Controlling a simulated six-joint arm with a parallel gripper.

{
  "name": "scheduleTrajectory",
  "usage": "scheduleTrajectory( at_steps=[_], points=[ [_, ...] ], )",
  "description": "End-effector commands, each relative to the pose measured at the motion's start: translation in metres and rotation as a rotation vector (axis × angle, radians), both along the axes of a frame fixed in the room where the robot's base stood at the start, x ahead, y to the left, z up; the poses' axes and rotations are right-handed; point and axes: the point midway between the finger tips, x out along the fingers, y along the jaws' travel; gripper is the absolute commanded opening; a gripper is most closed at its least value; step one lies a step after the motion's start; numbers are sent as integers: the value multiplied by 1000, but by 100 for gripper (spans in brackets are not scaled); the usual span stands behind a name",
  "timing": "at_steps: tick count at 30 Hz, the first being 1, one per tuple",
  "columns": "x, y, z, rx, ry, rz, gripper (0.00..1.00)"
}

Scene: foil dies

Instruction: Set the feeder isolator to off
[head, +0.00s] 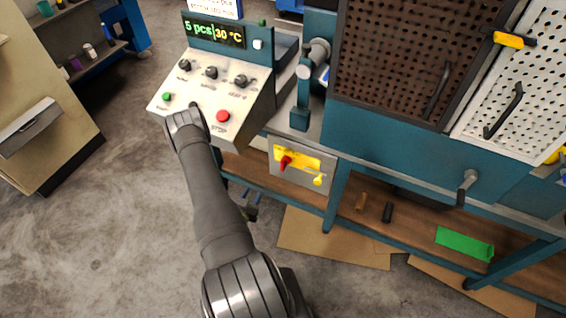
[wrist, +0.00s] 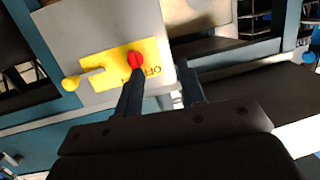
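The feeder isolator is a grey box (head: 300,170) with a yellow plate (head: 300,156) on the front of the bench, below the worktop. Its red handle (head: 285,163) sits at the plate's left in the head view. In the wrist view the red handle (wrist: 135,59) is at the plate's right, beside inverted lettering that looks like "OFF". My gripper (wrist: 162,74) is open, with its two dark fingers apart. The left finger's tip overlaps the handle's lower end; I cannot tell whether they touch. The right finger is clear of it. The handle's exact setting is unclear.
A yellow knob (wrist: 70,83) hangs from a light tab on the same plate. A sloped control console (head: 215,100) with knobs and buttons stands above left. Perforated guard doors (head: 405,60) are above right. A low shelf (head: 350,190) runs under the bench.

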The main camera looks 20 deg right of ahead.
Motion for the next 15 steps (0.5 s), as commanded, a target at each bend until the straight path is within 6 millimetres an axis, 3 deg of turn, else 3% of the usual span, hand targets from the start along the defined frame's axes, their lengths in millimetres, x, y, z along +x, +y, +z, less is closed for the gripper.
scheduleTrajectory(
  at_steps=[3, 7, 15],
  points=[
    [-22, -22, 17, -81, -95, -88, 36],
    [-34, -32, 28, -134, -150, -130, 36],
    [-23, -49, 31, -144, -164, -143, 36]
  ],
)
